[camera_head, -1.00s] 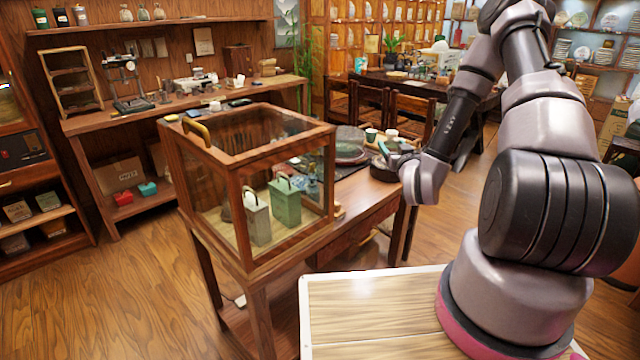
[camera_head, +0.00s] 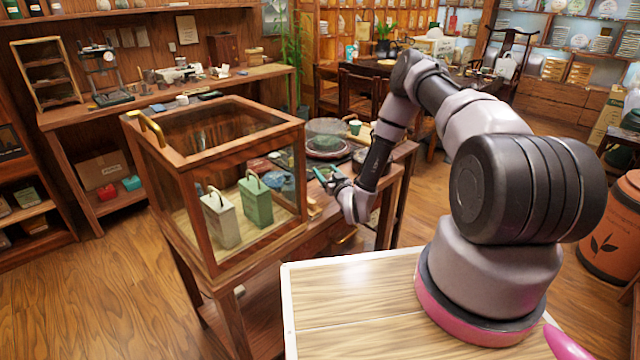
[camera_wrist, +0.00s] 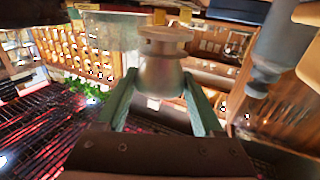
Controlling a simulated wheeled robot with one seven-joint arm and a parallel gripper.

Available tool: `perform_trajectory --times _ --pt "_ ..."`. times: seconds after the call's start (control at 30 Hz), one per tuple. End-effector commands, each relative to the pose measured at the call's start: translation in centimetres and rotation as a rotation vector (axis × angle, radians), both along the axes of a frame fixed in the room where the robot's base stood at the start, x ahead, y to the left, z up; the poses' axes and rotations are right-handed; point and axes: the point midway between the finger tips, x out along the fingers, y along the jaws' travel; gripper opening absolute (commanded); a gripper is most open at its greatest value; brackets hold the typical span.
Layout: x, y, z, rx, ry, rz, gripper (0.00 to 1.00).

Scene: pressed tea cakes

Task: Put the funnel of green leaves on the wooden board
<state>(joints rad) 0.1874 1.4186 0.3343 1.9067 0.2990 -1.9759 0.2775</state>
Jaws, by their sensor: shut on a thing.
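My gripper (camera_head: 328,177) is low at the right side of the glass display case. In the wrist view its two green fingers are shut on a dull bronze-grey, round-bodied piece with a narrow neck and flared rim (camera_wrist: 163,75), seemingly the funnel. No leaves can be made out in it. In the head view the held piece is too small and hidden to make out. A light tan flat surface (camera_head: 363,131) behind the green cup may be the wooden board; I cannot tell for sure.
The wood-framed glass case (camera_head: 215,145) holds a pale tin (camera_head: 220,220) and a green tin (camera_head: 256,202). Beyond my gripper are a round tray under a clear dome (camera_head: 327,135) and a green cup (camera_head: 355,127). Open floor lies at the left.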

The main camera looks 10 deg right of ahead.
Motion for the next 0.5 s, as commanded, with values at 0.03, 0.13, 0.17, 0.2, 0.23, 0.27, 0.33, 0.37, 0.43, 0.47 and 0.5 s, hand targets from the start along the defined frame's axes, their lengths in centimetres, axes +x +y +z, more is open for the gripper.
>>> perform_trajectory --times 0.03,0.13,0.17,0.2,0.23,0.27,0.33,0.37,0.43,0.47,0.5 --pt "0.0 0.0 -0.4 0.000 -0.001 0.000 0.12" --pt "0.0 0.0 -1.0 0.000 -0.001 0.000 0.12" --pt "0.0 0.0 -1.3 0.000 0.000 0.001 0.12" --pt "-0.1 0.0 -1.9 0.000 0.000 0.001 0.12" --pt "0.0 0.0 -2.3 -0.001 0.000 0.001 0.12" --pt "0.0 0.0 -2.7 -0.001 0.000 0.000 0.12" --pt "0.0 0.0 -3.7 0.000 0.000 0.000 0.12" --pt "0.0 0.0 -4.1 0.000 -0.001 0.000 0.12" --pt "0.0 0.0 -4.4 0.000 -0.001 0.000 0.12" --pt "0.0 0.0 -4.4 0.000 -0.001 0.000 0.12" --pt "0.0 0.0 -4.3 0.000 -0.001 0.000 0.12"
